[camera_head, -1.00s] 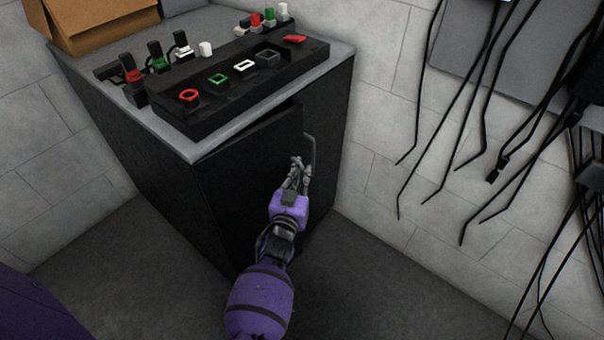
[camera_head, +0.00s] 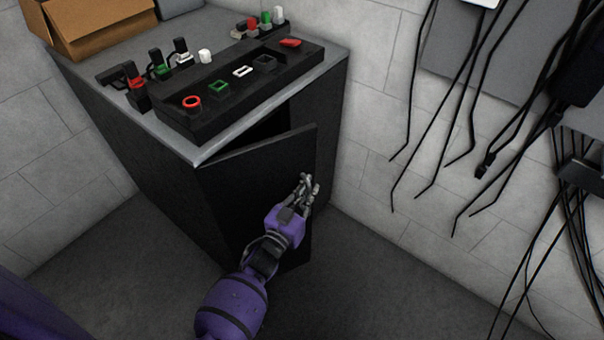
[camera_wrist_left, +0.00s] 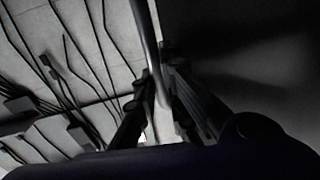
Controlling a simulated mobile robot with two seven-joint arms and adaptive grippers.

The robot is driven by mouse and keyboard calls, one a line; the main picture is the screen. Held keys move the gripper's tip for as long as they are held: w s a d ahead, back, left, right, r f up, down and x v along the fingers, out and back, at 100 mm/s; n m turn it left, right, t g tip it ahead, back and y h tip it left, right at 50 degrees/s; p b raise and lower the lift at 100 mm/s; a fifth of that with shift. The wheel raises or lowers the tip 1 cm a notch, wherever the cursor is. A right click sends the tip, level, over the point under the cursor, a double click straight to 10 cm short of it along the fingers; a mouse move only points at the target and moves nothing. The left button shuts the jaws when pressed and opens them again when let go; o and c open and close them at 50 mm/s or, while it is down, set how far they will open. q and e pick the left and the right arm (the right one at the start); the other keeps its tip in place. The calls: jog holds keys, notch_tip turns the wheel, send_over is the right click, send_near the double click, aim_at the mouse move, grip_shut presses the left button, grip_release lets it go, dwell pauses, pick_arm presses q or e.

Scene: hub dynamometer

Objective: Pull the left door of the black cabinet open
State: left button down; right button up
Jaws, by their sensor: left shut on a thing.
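The black cabinet (camera_head: 130,140) stands against the wall with a grey top. Its left door (camera_head: 245,185) is hinged at the near left corner and stands partly open, with a dark gap between its top edge and the cabinet. My left gripper (camera_head: 308,186) is at the door's free edge, shut on the door handle. The handle is mostly hidden by the fingers in the head view. In the left wrist view the handle (camera_wrist_left: 147,38) is a bar running between the fingers, with the dark door panel (camera_wrist_left: 245,55) beside it. My right gripper is out of view.
Black cables (camera_head: 450,110) hang on the wall at right. The floor (camera_head: 370,280) in front is clear.

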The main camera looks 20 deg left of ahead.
pick_arm(q)
jog(key=s+m+g+h, duration=0.7)
jog(key=s, duration=0.8)
jog(key=s+a+m+g+h, duration=0.1)
jog(key=s+m+g+h, duration=0.6)
jog(key=s, duration=0.8)
jog(key=shift+s+a+g+b, duration=0.3)
jog(key=shift+s+g+b, duration=0.05)
jog(key=shift+g+b, duration=0.15)
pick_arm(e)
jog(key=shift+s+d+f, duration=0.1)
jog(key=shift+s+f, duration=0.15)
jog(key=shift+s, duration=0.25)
pick_arm(q)
jog(key=c, duration=2.1)
grip_release()
